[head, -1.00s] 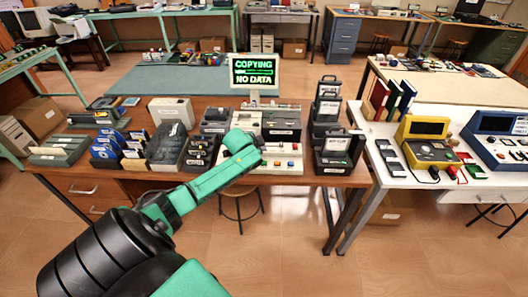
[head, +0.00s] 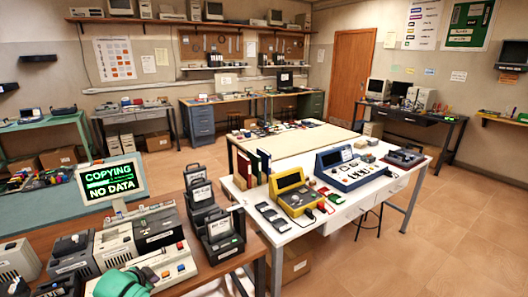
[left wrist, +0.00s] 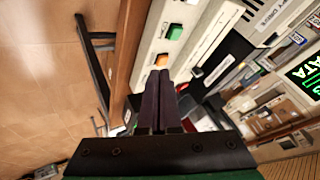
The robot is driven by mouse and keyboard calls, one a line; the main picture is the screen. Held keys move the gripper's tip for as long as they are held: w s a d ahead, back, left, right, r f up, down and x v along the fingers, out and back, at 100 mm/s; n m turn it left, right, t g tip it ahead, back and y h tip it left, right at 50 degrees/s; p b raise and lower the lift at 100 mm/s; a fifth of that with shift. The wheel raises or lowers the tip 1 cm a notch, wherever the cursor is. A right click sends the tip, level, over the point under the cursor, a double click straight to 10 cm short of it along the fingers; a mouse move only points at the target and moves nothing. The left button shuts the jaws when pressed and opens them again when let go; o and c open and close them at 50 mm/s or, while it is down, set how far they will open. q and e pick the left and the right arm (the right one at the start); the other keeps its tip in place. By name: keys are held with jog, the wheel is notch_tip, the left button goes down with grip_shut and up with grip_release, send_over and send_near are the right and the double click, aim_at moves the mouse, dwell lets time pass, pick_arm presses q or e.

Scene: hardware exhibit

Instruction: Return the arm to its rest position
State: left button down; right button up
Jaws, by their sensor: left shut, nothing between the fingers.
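My left gripper (head: 122,284) shows as a green part at the lower left edge of the head view, over the beige machine (head: 172,262) with coloured buttons. In the left wrist view, the dark fingers of my left gripper (left wrist: 158,76) are together with nothing between them. They point toward the machine's button strip, which has a green button (left wrist: 175,31) and an orange button (left wrist: 162,59); I cannot tell whether they touch it. Most of my left arm is outside the head view. My right gripper is not in view.
A screen (head: 110,181) reading "COPYING NO DATA" stands behind the machine. Dark card-holder devices (head: 220,235) stand to its right. A white table (head: 335,215) carries a yellow device (head: 297,195) and a blue device (head: 350,170). Floor at the right is clear.

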pick_arm(q)
jog(key=s+d+f+n+g+h, duration=0.1)
jog(key=s+d+f+g, duration=0.15)
jog(key=s+d, duration=0.85)
jog(key=s+d+r+n+g, duration=0.1)
jog(key=s+d+r+n, duration=0.1)
jog(key=s, duration=0.5)
jog(key=s+d+r+n+g, duration=0.1)
jog(key=s+d+r+n, duration=0.15)
jog(key=s, duration=0.35)
notch_tip(320, 180, down, 25)
jog(key=s+m+g+b, duration=0.1)
jog(key=s+b, duration=0.1)
jog(key=s+a+f+g+b, duration=0.1)
jog(key=s+a+f, duration=0.1)
jog(key=s+f, duration=1.4)
jog(key=shift+s+a+f, duration=0.2)
jog(key=shift+s+a, duration=0.1)
jog(key=shift+s, duration=0.2)
jog(key=shift+g, duration=0.25)
